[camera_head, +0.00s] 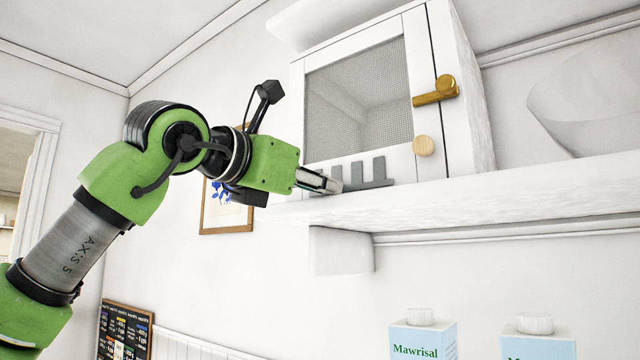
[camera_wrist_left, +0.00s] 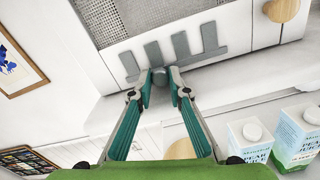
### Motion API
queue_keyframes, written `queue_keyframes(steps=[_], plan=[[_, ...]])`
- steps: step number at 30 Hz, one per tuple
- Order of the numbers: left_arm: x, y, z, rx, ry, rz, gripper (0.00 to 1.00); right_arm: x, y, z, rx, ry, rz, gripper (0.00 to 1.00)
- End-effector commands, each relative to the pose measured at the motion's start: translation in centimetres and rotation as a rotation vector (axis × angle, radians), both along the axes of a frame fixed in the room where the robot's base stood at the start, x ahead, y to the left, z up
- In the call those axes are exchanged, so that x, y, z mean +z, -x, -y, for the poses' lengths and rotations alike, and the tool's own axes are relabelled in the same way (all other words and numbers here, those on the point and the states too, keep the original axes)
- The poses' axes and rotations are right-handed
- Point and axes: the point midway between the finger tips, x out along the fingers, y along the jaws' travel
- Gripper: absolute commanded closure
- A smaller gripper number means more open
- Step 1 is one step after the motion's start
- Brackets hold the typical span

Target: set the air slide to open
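The air slide (camera_head: 368,183) is a grey strip with several upright tabs, low on the front of a white cabinet (camera_head: 424,60). In the left wrist view the slide (camera_wrist_left: 182,53) crosses the bottom of the cabinet front, and a small grey knob (camera_wrist_left: 159,75) stands out below the tabs. My left gripper (camera_head: 335,184) reaches in from the left at the slide's left end. In the left wrist view its teal fingers (camera_wrist_left: 159,78) lie on both sides of the knob and appear to touch it. The slide's openings are hard to make out. My right gripper is not in view.
The cabinet stands on a white shelf (camera_head: 470,196), with a mesh window (camera_head: 358,100), a brass latch (camera_head: 436,91) and a round wooden knob (camera_head: 424,146). Two cartons (camera_head: 421,335) (camera_head: 536,340) stand below. A framed picture (camera_head: 222,212) hangs behind my left arm.

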Motion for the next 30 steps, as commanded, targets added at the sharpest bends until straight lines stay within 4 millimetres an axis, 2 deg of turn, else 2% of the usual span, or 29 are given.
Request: queue_keyframes(steps=[4, 9, 17, 18, 30], plan=[[0.0, 0.2, 0.2, 0.000, 0.000, 0.001, 1.00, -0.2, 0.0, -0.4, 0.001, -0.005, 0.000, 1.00], [-0.1, 1.4, 1.9, -0.001, -0.001, 0.003, 1.00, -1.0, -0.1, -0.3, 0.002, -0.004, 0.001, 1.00], [0.1, 1.6, 2.1, -0.002, 0.000, 0.002, 1.00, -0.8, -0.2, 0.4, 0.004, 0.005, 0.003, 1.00], [0.1, 1.6, 2.1, -0.002, 0.000, 0.002, 0.76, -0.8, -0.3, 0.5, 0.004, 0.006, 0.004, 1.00], [0.1, 1.5, 2.0, -0.001, 0.000, 0.001, 0.76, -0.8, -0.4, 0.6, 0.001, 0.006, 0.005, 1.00]])
